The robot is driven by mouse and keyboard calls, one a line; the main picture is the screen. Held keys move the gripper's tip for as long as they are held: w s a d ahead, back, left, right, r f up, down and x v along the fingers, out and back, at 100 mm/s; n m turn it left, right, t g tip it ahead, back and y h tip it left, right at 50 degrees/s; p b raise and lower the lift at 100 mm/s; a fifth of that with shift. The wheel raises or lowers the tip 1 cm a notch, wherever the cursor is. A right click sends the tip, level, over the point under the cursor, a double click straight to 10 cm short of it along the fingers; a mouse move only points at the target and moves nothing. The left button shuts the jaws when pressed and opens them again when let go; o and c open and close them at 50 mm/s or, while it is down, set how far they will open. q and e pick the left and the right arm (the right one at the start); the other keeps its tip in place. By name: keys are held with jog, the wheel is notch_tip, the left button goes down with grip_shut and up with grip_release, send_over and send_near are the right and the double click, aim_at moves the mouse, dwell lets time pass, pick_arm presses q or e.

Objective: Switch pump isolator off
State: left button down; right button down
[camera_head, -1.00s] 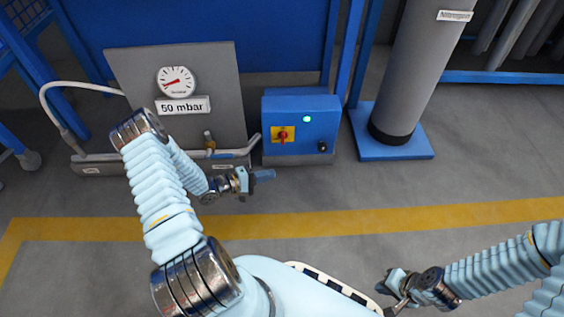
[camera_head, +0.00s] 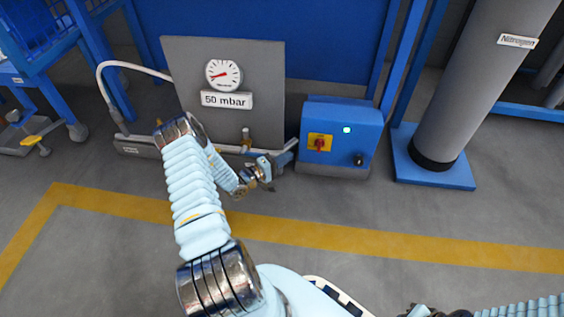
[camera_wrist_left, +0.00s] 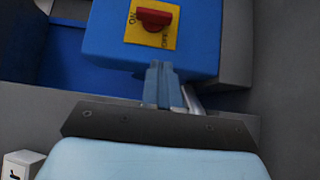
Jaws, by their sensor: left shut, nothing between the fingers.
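The pump isolator is a red rotary handle on a yellow plate (camera_head: 320,143), on the front of a blue box (camera_head: 345,120). In the left wrist view the red handle (camera_wrist_left: 153,17) lies crosswise, its left end beside ON; OFF is at the plate's lower right. My left gripper (camera_head: 284,158) is shut and empty, just left of and slightly below the handle in the head view. In the wrist view its fingertips (camera_wrist_left: 160,75) lie below the plate, apart from the handle. My right gripper (camera_head: 418,311) is cut off by the bottom edge; its jaws are not clear.
Left stands a grey panel (camera_head: 265,75) with a gauge (camera_head: 223,74) and a 50 mbar sign. A grey cylinder (camera_head: 470,105) stands right. The floor in front is clear.

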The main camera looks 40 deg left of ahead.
aim_at(319, 145)
pick_arm(q)
jog(key=b+x, duration=0.1)
jog(key=x, duration=0.4)
jog(key=shift+w+d+f, duration=0.1)
jog(key=shift+w+d, duration=0.05)
jog(key=shift+w, duration=0.15)
jog(key=shift+w+d, duration=0.5)
jog(key=shift+d, duration=0.3)
jog(key=shift+w+d, duration=0.45)
jog(key=shift+d, duration=0.4)
jog(key=shift+s, duration=0.1)
